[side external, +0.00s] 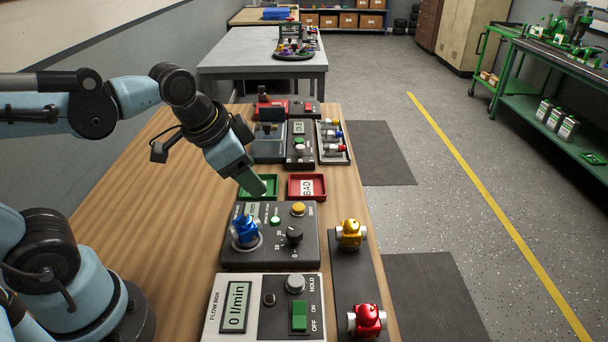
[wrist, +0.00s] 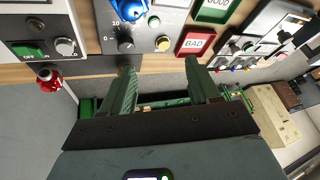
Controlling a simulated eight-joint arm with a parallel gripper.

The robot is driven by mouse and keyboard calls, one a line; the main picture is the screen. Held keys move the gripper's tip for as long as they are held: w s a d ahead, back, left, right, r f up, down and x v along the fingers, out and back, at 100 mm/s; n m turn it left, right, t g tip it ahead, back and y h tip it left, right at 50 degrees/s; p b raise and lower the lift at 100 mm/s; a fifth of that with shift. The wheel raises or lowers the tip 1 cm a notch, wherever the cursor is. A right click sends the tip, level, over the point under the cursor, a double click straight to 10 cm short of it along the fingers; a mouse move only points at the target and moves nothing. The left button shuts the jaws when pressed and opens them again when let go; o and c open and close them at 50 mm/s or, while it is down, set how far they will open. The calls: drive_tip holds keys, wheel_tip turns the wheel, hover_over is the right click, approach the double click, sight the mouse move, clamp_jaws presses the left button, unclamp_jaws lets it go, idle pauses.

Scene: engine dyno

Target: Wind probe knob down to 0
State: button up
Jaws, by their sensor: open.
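A black round knob (side external: 294,235) sits on a dark grey box (side external: 305,256) with scale numbers beside it, among them 10. In the wrist view the knob (wrist: 126,44) shows near the top, left of centre; its exact pointer setting is too small to read. The box also carries a blue fitting (side external: 246,231), a yellow button (side external: 298,208), a small green button and a partly hidden l/min display. My gripper (side external: 257,187) is above and behind the box, near the green tray. In the wrist view its two green fingers (wrist: 160,72) are apart with nothing between them, clear of the knob.
A flow box (side external: 237,305) stands in front, reading 0 l/min. Yellow (side external: 350,235) and red (side external: 367,321) fittings sit on a dark strip at right. Green GOOD and red BAD (side external: 307,187) trays and more instruments stand behind. Bare wood lies left of the boxes.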

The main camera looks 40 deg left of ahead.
sight(295, 230)
drive_tip(key=w+d+m+g, duration=0.45)
drive_tip(key=d+m, duration=0.25)
drive_tip(key=m, duration=0.9)
drive_tip(key=shift+g, duration=0.45)
drive_tip(key=shift+s+a+f, duration=0.1)
drive_tip(key=shift+a+f, duration=0.05)
drive_tip(key=shift+f, duration=5.45)
drive_tip(key=shift+c, duration=0.2)
drive_tip(key=c, duration=1)
